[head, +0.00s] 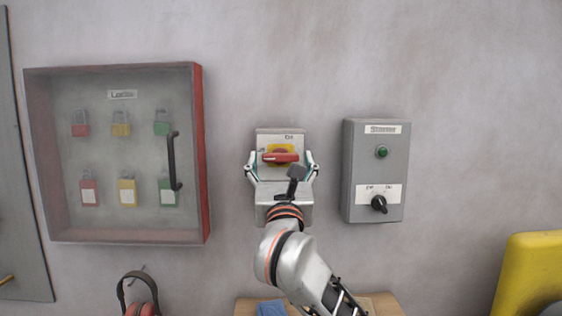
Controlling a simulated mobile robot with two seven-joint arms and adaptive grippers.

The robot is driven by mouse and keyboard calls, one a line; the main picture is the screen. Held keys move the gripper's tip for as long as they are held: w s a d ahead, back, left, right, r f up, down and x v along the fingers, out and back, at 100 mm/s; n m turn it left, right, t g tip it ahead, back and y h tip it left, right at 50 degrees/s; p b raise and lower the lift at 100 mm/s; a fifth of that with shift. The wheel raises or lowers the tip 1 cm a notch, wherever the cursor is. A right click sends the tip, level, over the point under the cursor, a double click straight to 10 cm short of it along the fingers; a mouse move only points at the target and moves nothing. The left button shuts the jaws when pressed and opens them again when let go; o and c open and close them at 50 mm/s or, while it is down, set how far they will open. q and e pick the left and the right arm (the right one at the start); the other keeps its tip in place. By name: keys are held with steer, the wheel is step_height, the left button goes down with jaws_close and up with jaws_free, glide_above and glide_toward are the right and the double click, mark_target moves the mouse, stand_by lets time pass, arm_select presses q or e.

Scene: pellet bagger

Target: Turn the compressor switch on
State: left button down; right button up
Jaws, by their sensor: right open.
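A grey switch box (265,135) on the wall carries a red rotary handle (279,157) on a yellow plate. The red handle lies roughly horizontal, and a small label that seems to read "On" is above it. My right gripper (281,162) is open, with one finger to the left and one to the right of the handle. I cannot tell whether the fingers touch the box. The gripper body and wrist hide the lower part of the box. My left gripper is not in view.
To the right, a grey control box (357,165) has a green button (382,152) and a black knob (379,204); its top label is unclear. To the left is a clear-fronted lock cabinet (204,150). Ear defenders (140,284) hang below. Bare wall separates the boxes.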

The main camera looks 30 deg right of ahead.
steer(key=c, duration=1.1)
